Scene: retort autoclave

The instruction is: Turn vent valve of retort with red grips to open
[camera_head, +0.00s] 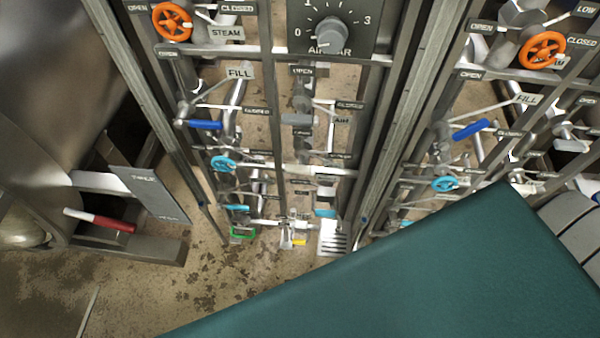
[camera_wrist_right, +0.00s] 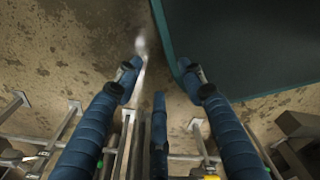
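A handle with a red grip (camera_head: 108,224) and a pale shaft sticks out at the left in the head view, beside a large steel vessel (camera_head: 45,80). I cannot read any label as vent, so I cannot tell which valve is the vent valve. Low on the middle pipe frame are a light-blue handle (camera_head: 236,208), a green handle (camera_head: 242,232) and a small yellow part (camera_head: 299,242). My right gripper (camera_wrist_right: 160,75) shows in its wrist view with blue fingers spread, empty, above the floor. My left gripper is not in view.
The pipe frame carries an orange wheel (camera_head: 172,22), a blue lever (camera_head: 205,125), a light-blue wheel (camera_head: 223,163) and a dial (camera_head: 331,34). A similar frame with an orange wheel (camera_head: 541,50) stands at the right. A teal surface (camera_head: 430,270) covers the lower right. Floor shows at lower left.

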